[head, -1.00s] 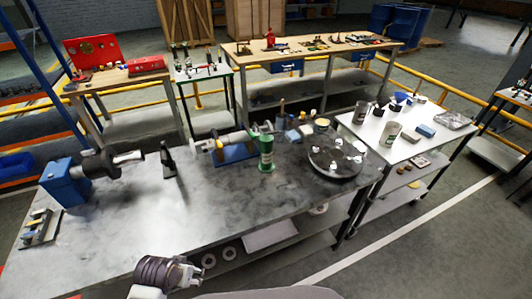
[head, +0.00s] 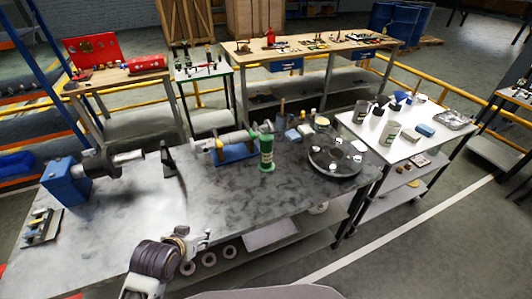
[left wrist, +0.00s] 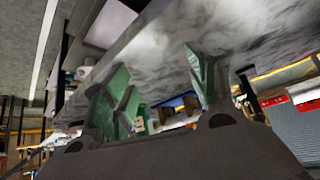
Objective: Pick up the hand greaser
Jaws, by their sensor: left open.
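I cannot tell for sure which thing is the hand greaser. A green cylinder (head: 266,153) with a pale label stands upright on the grey workbench (head: 225,205). Left of it, a grey and green cylindrical tool (head: 232,138) lies on a blue stand (head: 236,154). My left gripper (head: 204,238) is at the bench's near edge, short of both and apart from them. In the left wrist view its two green fingers (left wrist: 160,92) are spread with nothing between them. Small blurred bench items show beyond the fingers there. My right gripper is not in view.
A dark round turntable (head: 334,157) with small parts is on the bench's right. A blue vise-like machine (head: 66,183) and a dark upright bracket (head: 168,158) stand left. A white cart (head: 385,140) holds cups at the right. The bench's front middle is clear.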

